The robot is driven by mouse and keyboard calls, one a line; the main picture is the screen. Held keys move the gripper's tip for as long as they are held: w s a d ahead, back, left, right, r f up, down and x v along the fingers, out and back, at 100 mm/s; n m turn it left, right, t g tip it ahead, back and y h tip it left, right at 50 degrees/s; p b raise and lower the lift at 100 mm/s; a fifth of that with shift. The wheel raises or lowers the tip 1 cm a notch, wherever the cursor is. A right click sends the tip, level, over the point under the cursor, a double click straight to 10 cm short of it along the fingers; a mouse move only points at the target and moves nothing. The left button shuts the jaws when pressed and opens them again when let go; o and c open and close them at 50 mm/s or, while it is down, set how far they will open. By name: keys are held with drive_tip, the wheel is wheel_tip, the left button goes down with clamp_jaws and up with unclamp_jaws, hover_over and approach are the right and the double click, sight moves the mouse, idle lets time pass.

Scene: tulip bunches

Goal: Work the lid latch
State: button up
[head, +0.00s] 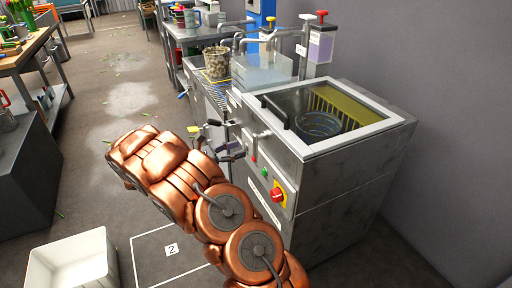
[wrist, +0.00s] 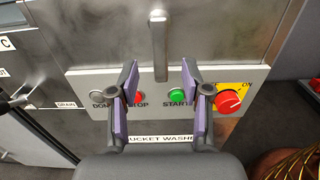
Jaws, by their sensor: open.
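The lid latch (wrist: 158,45) is a grey metal bar that hangs upright on the steel front of the bucket washer (head: 345,185), above the button panel. In the head view a small metal handle (head: 262,134), seemingly the same latch, shows at the upper front edge. The lid (head: 345,142) has a pale frame around a clear pane and looks closed. My gripper (wrist: 160,88) is open, with its purple-padded fingers on either side of the latch's lower end. I cannot tell whether they touch it. In the head view my gripper (head: 232,141) is at the washer's front.
The panel carries a red stop button (wrist: 138,98), a green start button (wrist: 177,96) and a red rotary switch (wrist: 229,102) close to my fingers. A steel counter with a wire bucket (head: 216,62) stands beyond. A white bin (head: 75,262) is on the floor at lower left.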

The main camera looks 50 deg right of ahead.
sight(254, 145)
drive_tip(key=shift+b+x, duration=0.3)
drive_tip(key=shift+x, duration=3.45)
drive_tip(key=shift+c, duration=0.4)
drive_tip(key=shift+s, duration=0.1)
clamp_jaws()
